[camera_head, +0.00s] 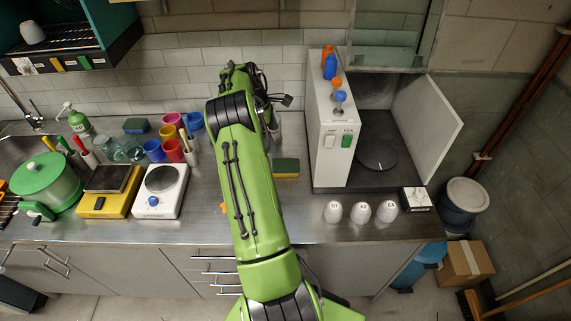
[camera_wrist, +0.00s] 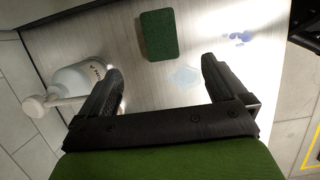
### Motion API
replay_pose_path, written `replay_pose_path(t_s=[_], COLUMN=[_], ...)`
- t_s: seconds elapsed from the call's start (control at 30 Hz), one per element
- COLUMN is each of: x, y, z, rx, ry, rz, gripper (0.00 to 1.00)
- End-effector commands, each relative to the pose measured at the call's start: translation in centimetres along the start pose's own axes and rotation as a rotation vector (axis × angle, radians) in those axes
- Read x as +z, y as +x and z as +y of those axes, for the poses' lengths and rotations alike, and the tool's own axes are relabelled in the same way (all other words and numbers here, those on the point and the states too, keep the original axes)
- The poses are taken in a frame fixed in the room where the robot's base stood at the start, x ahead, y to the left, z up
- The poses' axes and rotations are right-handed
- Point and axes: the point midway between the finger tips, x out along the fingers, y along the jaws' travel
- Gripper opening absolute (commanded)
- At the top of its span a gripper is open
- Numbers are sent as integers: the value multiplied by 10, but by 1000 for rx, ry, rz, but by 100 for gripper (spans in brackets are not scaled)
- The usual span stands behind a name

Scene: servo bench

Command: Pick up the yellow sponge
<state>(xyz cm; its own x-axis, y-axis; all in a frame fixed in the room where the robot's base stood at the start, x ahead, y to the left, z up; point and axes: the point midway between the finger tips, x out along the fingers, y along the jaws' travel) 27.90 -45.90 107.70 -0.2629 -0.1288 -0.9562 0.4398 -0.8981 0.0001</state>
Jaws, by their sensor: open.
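The sponge (camera_head: 286,167) lies flat on the metal counter, just right of my arm in the head view. Its top is dark green and a yellow layer shows along its front edge. In the wrist view only its green top (camera_wrist: 158,35) shows, ahead of the fingertips and roughly centred between them. My gripper (camera_wrist: 160,72) is open, with nothing between its two black fingers and apart from the sponge. In the head view my arm largely hides the gripper's surroundings.
A white bottle (camera_wrist: 75,82) stands close beside the left finger in the wrist view. A grey cabinet (camera_head: 330,165) with an open bay stands right of the sponge. Three white cups (camera_head: 360,212) are at the front right.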

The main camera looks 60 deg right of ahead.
Motion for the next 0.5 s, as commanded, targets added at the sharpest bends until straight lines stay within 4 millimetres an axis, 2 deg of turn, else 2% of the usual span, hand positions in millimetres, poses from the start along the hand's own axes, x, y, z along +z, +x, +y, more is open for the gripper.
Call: replay_pose_path(t_s=[0.1, 0.3, 0.5], x=[-1, 0, -1], y=[32, 80, 104], z=[-2, -2, -1], rx=[-8, -6, -4], ry=[1, 2, 1], rz=[0, 0, 0], gripper=[99, 99, 99])
